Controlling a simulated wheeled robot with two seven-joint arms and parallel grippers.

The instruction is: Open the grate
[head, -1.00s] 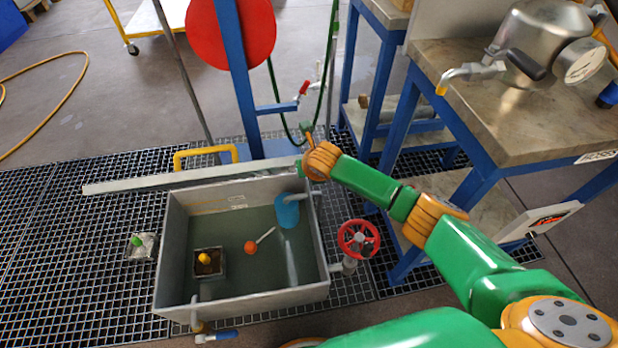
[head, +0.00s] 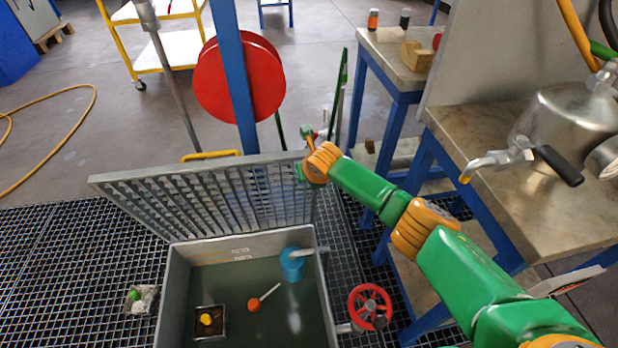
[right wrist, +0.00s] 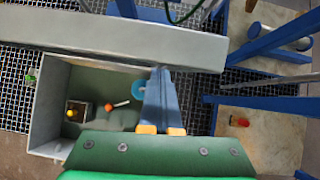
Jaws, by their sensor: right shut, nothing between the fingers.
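The grey slatted grate (head: 215,200) stands steeply raised along the far edge of a rectangular grey tank (head: 172,290), its slats facing me in the head view. A yellow handle (head: 210,155) shows just above its top edge, on the far side. In the right wrist view the grate's pale edge (right wrist: 120,35) crosses the top. My right gripper (right wrist: 160,75) is shut and empty, its fingertips close to that edge; I cannot tell if they touch it. In the head view my right wrist is at the grate's right end and the fingers are hardly visible. My left gripper is out of view.
The tank holds a blue cup (head: 292,264), an orange ball-ended stick (head: 254,304) and a small box (head: 211,330). A red valve wheel (head: 370,307) is right of it. A blue post (head: 237,80) with a red disc stands behind. A workbench (head: 500,200) stands right.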

